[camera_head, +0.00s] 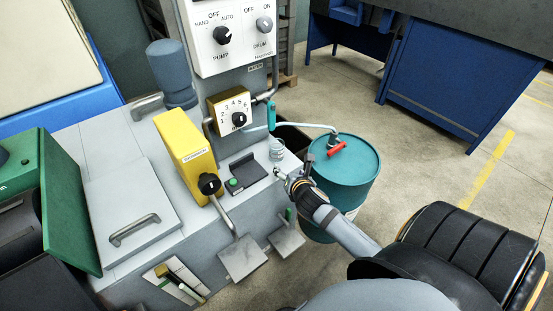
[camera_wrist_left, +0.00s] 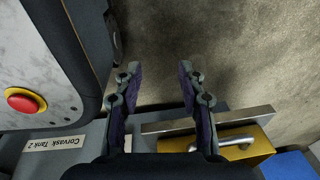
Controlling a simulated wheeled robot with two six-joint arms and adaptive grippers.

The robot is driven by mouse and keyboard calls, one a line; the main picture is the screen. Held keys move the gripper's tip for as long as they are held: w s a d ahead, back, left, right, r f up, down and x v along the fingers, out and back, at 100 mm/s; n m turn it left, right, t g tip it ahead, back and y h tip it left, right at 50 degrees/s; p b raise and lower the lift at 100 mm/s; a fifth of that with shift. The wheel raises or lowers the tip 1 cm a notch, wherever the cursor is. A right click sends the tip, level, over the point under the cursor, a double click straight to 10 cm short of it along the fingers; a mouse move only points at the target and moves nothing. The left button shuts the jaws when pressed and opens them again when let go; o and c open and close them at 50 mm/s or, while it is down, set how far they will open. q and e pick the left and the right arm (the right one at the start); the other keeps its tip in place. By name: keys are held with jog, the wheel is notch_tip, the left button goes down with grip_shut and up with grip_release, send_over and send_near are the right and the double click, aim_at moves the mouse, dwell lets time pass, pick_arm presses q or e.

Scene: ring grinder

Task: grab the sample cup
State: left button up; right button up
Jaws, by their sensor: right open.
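My left gripper (camera_wrist_left: 158,72) is open and empty in the left wrist view, with dark purple pads on both fingers. The cup is not in that view.
A teal drum (camera_head: 347,165) with a red-handled valve (camera_head: 336,148) stands right of the machine. A yellow box (camera_head: 186,150) with a black knob and a yellow dial box (camera_head: 230,110) stand left of the cup. The left wrist view shows a red button (camera_wrist_left: 25,101) and a metal handle (camera_wrist_left: 225,141).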

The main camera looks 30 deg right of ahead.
aim_at(278, 154)
jog(key=w+n, duration=0.1)
jog(key=w, duration=0.1)
jog(key=w+d+n+t, duration=0.1)
jog(key=w+n, duration=0.1)
jog(key=w+n+b, duration=0.1)
jog(key=w+n, duration=0.1)
jog(key=shift+w+d+r+t, duration=0.2)
jog(key=shift+d+r+t, duration=0.05)
jog(key=shift+r+t, duration=0.15)
jog(key=shift+w+d+f, duration=0.1)
jog(key=shift+w, duration=0.15)
jog(key=shift+w+f, duration=0.1)
jog(key=shift+w, duration=0.15)
jog(key=x, duration=0.1)
jog(key=b+x, duration=0.1)
jog(key=x, duration=0.2)
jog(key=shift+w+a+f, duration=0.25)
jog(key=shift+w+a, duration=0.05)
jog(key=shift+w, duration=0.05)
pick_arm(q)
jog(key=w, duration=0.3)
jog(key=shift+w+d+f, duration=0.1)
jog(key=shift+d+f, duration=0.05)
jog(key=shift+f, duration=0.25)
pick_arm(e)
jog(key=shift+r, duration=0.1)
jog(key=c, duration=1.2)
jog(key=shift+o, duration=0.2)
